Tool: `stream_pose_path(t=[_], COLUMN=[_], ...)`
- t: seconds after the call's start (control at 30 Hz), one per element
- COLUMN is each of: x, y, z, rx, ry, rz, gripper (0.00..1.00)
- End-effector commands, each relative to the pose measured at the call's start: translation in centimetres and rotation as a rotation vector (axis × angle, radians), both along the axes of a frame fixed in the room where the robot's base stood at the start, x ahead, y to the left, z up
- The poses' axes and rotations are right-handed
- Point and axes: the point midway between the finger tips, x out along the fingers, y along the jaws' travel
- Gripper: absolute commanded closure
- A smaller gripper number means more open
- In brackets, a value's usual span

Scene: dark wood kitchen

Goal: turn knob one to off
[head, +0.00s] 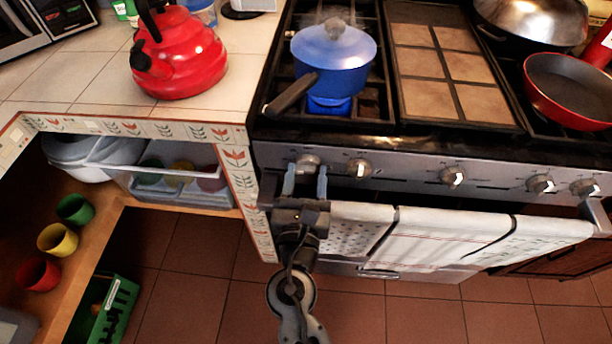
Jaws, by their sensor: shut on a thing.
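The stove front (405,178) carries a row of several round metal knobs. The leftmost knob (308,162) is at the left end of the panel, under the blue pot. My gripper (306,174) reaches up to it from below, with one pale finger on each side, and is shut on it. The fingers and the view angle hide part of the knob, so I cannot tell its exact turn. The blue lidded pot (335,58) sits on the left burner, with bright blue under it and faint steam above the lid.
A towel (450,235) hangs over the oven handle just right of my gripper. A red kettle (178,55) stands on the tiled counter at left. A red pan (570,90) sits on the right burners.

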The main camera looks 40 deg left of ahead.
Motion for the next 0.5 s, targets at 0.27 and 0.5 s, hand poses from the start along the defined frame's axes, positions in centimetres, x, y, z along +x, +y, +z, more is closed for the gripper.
stream_pose_path(t=[0.27, 0.5], x=[-0.04, -0.04], y=[0.02, 0.03], z=[-0.01, -0.08], rx=[0.001, 0.041], ry=[0.001, 0.024], rz=[0.001, 0.001], gripper=[0.81, 0.81])
